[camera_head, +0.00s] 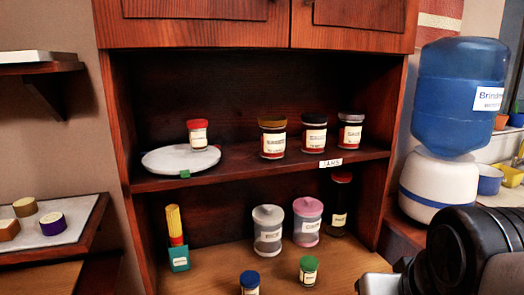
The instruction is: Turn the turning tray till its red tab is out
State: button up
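The turning tray (160,162) is a flat white round disc on the left of the middle shelf. A small jar with a red lid (197,134) stands on it, toward its right side. A green tab (185,174) shows at the tray's front edge, facing me. I see no red tab on the part of the rim that shows; the back of the rim is hard to make out. Part of my black and grey arm fills the lower right corner, well to the right of the tray. My gripper's fingers do not show.
Several dark jars (273,139) stand right of the tray, behind a "JARS" label (330,163). Below are canisters (267,230), a teal holder (179,258) and small jars. A blue water bottle (455,95) stands right of the cabinet. The space before the tray looks clear.

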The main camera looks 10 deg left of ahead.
aim_at(177, 159)
jog(key=l+u, duration=0.1)
jog(key=u, duration=0.35)
jog(key=l+u, duration=0.1)
jog(key=u, duration=0.35)
jog(key=k+u, duration=0.15)
jog(key=u, duration=0.3)
